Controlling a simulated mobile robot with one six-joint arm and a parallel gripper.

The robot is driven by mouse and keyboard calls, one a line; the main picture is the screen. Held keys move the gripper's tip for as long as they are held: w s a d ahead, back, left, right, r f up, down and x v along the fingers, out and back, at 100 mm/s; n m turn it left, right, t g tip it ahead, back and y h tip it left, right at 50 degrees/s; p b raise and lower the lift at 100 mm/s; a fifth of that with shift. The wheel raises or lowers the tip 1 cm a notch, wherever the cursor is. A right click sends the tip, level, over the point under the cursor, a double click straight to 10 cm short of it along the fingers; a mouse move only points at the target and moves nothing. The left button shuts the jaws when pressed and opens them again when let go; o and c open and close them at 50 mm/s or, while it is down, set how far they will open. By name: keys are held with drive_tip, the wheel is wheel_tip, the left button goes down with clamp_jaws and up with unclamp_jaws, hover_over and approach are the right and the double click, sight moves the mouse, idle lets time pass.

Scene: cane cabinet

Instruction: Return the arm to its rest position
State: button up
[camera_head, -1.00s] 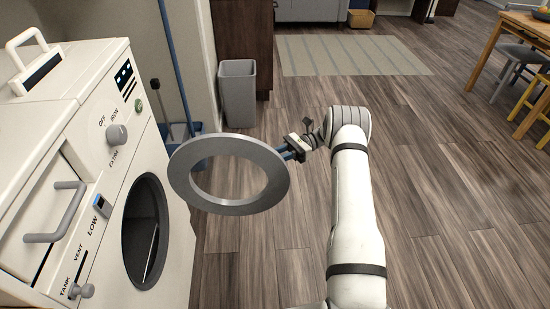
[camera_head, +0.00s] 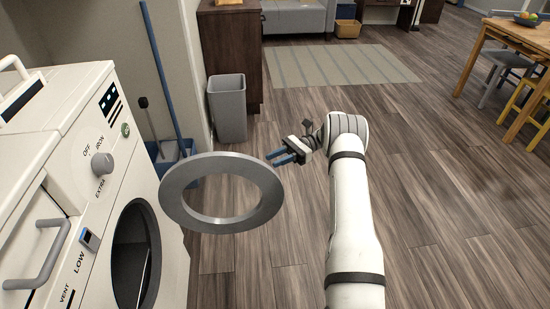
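My arm reaches forward from the bottom of the view, with my gripper (camera_head: 280,158) at its end pointing left. Its two blue fingers are spread with a gap and hold nothing. A grey ring (camera_head: 176,205), which looks like the swung-open round door of the white washing machine (camera_head: 75,125), is just left of the fingertips. A small gap shows between the fingertips and the ring's right edge. The machine's dark round opening (camera_head: 133,255) is uncovered at the left.
A grey bin (camera_head: 227,108) stands beyond the ring, beside a dark wooden cabinet (camera_head: 233,50). A blue-handled broom (camera_head: 163,80) leans by the wall. A striped rug (camera_head: 340,66) lies farther back. A wooden table (camera_head: 525,32) with stools is at upper right. Floor right of my arm is clear.

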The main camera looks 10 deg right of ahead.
drive_tip(key=shift+a, duration=0.1)
drive_tip(key=s+a+r+n+t+h+p, duration=0.1)
drive_tip(key=s+a+r+n+h+p, duration=0.2)
drive_tip(key=r, duration=0.4)
drive_tip(key=s+r+n+h+p, duration=0.1)
drive_tip(key=s+r+h+p, duration=0.1)
drive_tip(key=s+r, duration=0.35)
drive_tip(key=s+a+r+n+t+h+p, duration=0.1)
drive_tip(key=s+a+r+h+p, duration=0.15)
drive_tip(key=r, duration=0.65)
drive_tip(key=s+d+r+n+t+h+p, duration=0.2)
drive_tip(key=s+r, duration=0.4)
drive_tip(key=s, duration=0.5)
drive_tip(key=s+d+r+n+t+h+p, duration=0.3)
drive_tip(key=s+r+n+t+h+p, duration=0.2)
drive_tip(key=s, duration=0.6)
drive_tip(key=r+n+h, duration=0.1)
drive_tip(key=n+h, duration=0.1)
drive_tip(key=shift+s+r+n+p, duration=0.3)
drive_tip(key=shift+s, duration=0.05)
